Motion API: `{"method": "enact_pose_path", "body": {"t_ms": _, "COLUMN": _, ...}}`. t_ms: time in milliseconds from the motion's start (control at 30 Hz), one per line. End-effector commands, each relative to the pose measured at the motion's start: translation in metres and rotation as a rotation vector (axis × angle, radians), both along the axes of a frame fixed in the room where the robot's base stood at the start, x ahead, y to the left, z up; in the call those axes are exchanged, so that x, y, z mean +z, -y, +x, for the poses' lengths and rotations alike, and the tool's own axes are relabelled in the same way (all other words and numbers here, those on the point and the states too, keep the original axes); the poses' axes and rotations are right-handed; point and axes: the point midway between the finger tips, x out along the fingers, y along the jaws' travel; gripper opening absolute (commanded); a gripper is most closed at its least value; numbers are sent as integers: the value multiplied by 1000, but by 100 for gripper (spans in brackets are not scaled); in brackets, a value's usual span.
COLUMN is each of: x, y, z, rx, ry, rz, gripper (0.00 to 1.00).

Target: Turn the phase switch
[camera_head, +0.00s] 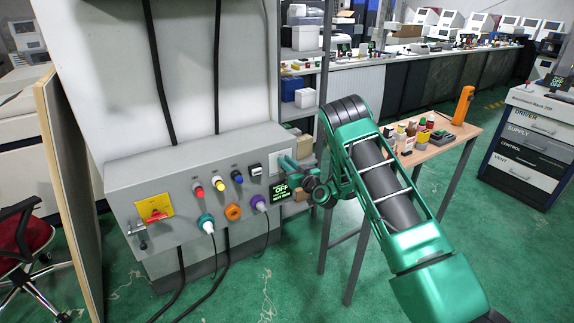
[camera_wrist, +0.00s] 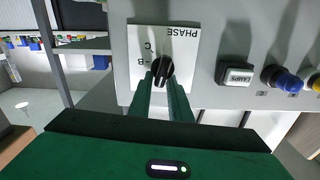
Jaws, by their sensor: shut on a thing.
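The phase switch is a black rotary knob (camera_wrist: 163,68) on a white plate (camera_wrist: 145,36) marked PHASE, which appears upside down in the wrist view. The letters C and B show on the plate; any other marking is hidden by my fingers. My gripper (camera_wrist: 166,82) is shut on the knob, one green finger on each side. In the head view my gripper (camera_head: 290,163) is at the right end of the grey control panel (camera_head: 150,178), and the knob is hidden behind it.
The panel also carries a red switch on a yellow plate (camera_head: 153,206), coloured plugs and a small OFF display (camera_head: 281,190). A wooden table (camera_head: 445,145) with small items stands right.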

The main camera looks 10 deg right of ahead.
Motion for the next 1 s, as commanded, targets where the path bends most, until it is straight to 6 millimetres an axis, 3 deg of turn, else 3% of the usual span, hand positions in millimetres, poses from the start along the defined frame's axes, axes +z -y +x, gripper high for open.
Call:
{"method": "enact_pose_path", "body": {"t_ms": 33, "x": -7, "y": 7, "z": -1, "rx": -9, "ry": -20, "rz": 20, "gripper": 0}}
{"method": "enact_pose_path", "body": {"t_ms": 600, "x": -15, "y": 13, "z": -2, "rx": -5, "ry": -170, "rz": 456, "gripper": 0}}
{"method": "enact_pose_path", "body": {"t_ms": 1000, "x": -17, "y": 13, "z": -1, "rx": -2, "ry": -226, "rz": 624, "gripper": 0}}
